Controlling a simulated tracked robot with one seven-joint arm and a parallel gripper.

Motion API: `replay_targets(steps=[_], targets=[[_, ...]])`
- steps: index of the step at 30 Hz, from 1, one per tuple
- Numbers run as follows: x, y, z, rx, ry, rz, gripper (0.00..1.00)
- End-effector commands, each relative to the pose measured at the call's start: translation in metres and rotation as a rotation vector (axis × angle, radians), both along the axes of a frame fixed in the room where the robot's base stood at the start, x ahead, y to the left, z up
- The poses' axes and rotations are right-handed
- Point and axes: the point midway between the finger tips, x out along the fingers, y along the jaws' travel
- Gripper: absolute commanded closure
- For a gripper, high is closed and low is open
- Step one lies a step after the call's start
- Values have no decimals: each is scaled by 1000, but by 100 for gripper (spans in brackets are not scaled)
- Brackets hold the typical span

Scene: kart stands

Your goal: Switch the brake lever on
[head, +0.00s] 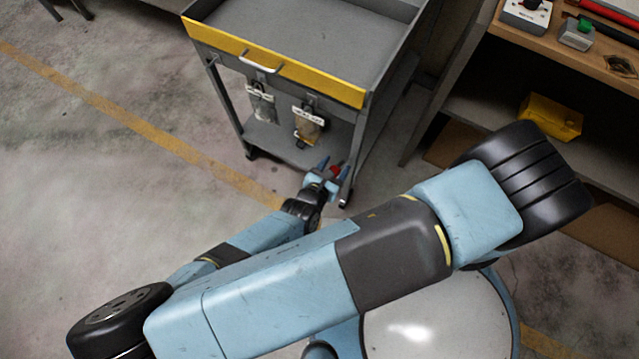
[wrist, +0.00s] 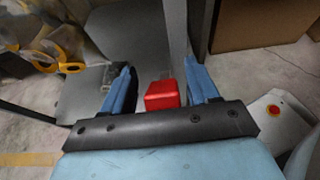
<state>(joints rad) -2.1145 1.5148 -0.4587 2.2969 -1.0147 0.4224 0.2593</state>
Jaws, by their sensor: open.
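The brake lever (head: 337,171) is a small red block low on the near right leg of a grey cart (head: 272,52) with a yellow front edge. In the wrist view the red brake lever (wrist: 162,96) shows between my two blue fingers, with a grey post behind it. My gripper (head: 328,165) is open at the foot of that leg, and its fingers (wrist: 159,76) stand on either side of the lever with gaps visible. I cannot tell whether the fingers touch it or which position it is in. Part of the lever is hidden behind my gripper in the head view.
Two tagged bags (head: 308,124) hang under the cart's top, above its lower shelf. A workbench (head: 560,55) stands at the right, with a yellow object (head: 550,116) on its lower shelf. The floor to the left is clear, crossed by a yellow line (head: 130,115).

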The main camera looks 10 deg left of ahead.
Motion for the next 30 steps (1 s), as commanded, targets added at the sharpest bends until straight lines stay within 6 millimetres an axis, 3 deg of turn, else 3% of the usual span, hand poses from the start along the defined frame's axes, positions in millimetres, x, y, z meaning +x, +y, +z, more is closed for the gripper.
replay_targets(steps=[21, 30], targets=[[-89, 39, 39, 1, 3, 1, 40], [-100, 43, 44, 0, 0, 1, 40]])
